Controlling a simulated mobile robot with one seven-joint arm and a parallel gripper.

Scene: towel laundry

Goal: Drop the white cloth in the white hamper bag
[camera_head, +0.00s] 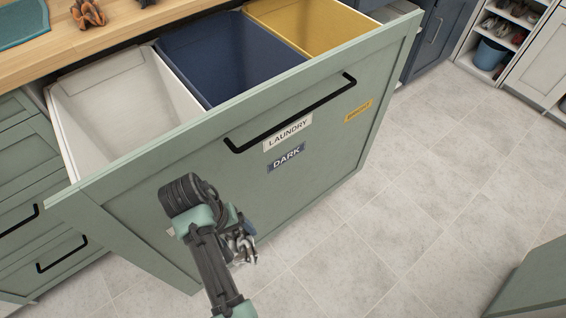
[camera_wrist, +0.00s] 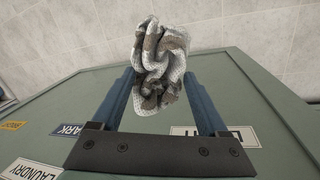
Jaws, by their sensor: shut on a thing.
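My gripper (camera_wrist: 160,84) is shut on a crumpled white cloth (camera_wrist: 160,50) with grey-brown patches, held between its two blue fingers. In the head view the cloth (camera_head: 243,250) shows low in front of the green drawer front, partly hidden by my arm. The white hamper bag (camera_head: 125,105) is the leftmost of three bins in the pulled-out drawer. It is open at the top, and the part of its inside that shows looks empty. My gripper and the cloth are outside it, below its rim.
The green drawer front (camera_head: 300,150), with a black handle (camera_head: 290,115), stands between the cloth and the bins. A navy bin (camera_head: 225,55) and a yellow bin (camera_head: 300,25) sit to the right. A wooden counter (camera_head: 130,35) is behind. Tiled floor (camera_head: 400,240) is clear at right.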

